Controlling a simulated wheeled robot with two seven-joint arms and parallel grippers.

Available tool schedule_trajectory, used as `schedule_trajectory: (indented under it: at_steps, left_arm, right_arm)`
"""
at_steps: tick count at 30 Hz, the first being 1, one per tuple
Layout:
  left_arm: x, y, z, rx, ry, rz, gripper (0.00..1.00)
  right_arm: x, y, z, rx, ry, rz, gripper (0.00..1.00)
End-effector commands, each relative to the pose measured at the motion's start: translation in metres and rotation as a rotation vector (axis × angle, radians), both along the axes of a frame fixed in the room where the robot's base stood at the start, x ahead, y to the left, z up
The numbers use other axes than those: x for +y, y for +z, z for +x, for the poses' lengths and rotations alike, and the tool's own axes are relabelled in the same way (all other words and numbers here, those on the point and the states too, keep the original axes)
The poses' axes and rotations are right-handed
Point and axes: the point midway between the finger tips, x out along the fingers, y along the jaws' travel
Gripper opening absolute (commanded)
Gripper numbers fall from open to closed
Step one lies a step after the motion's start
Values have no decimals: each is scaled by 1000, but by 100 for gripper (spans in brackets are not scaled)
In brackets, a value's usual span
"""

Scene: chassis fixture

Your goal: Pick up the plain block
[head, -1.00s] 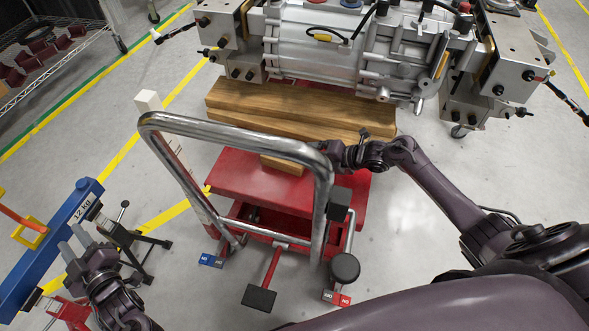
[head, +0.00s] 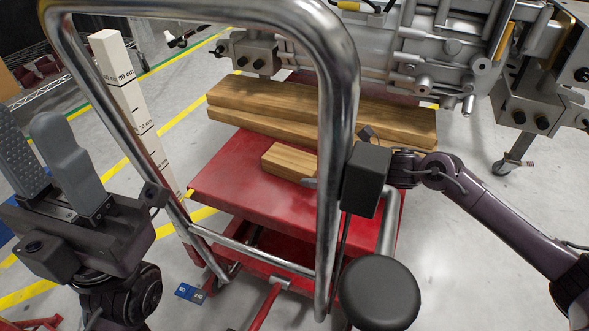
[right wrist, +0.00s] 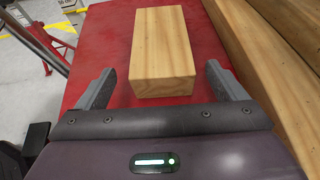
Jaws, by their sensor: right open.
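The plain block (head: 290,160) is a short, pale wooden block lying flat on the red lift table (head: 235,175). In the right wrist view the plain block (right wrist: 162,45) lies straight ahead, its near end between the fingertips in the picture. My right gripper (right wrist: 160,72) is open, with a gap on each side of the block; its height above the block is unclear. In the head view it is mostly hidden behind the handle and a black box. My left gripper (head: 45,150) is at the left, fingers pointing up and apart, empty.
A steel tube handle (head: 345,130) rises in front of the table. Long timber beams (head: 385,125) lie just behind the block, with a large metal machine (head: 440,60) beyond. A white measuring post (head: 125,90) stands at left. A round black knob (head: 380,292) is at the front.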

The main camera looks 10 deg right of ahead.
Motion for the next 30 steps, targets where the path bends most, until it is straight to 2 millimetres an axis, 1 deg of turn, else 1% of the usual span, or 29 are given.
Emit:
schedule_trajectory:
  at_steps: [1,5,9,13,16,22,23,30]
  left_arm:
    - [0,-2,0,-2,0,0,36]
    - [0,-6,0,-8,0,0,36]
    - [0,-12,-1,-22,1,0,36]
    - [-1,-9,-1,-38,2,2,36]
    - [-2,-7,-1,-40,1,3,36]
    - [-2,-6,-1,-40,1,3,36]
    - [-2,-6,-1,-39,0,3,36]
    - [-2,-6,-1,-39,0,3,36]
  right_arm:
    - [6,-3,4,0,1,4,91]
    - [15,-9,13,1,0,4,91]
    - [29,-21,27,1,-1,6,91]
    - [41,-26,36,2,-2,4,91]
    - [44,-28,40,4,-2,3,91]
    - [44,-27,40,3,-2,1,91]
    - [44,-27,40,3,-2,1,90]
    - [44,-27,40,3,-2,1,58]
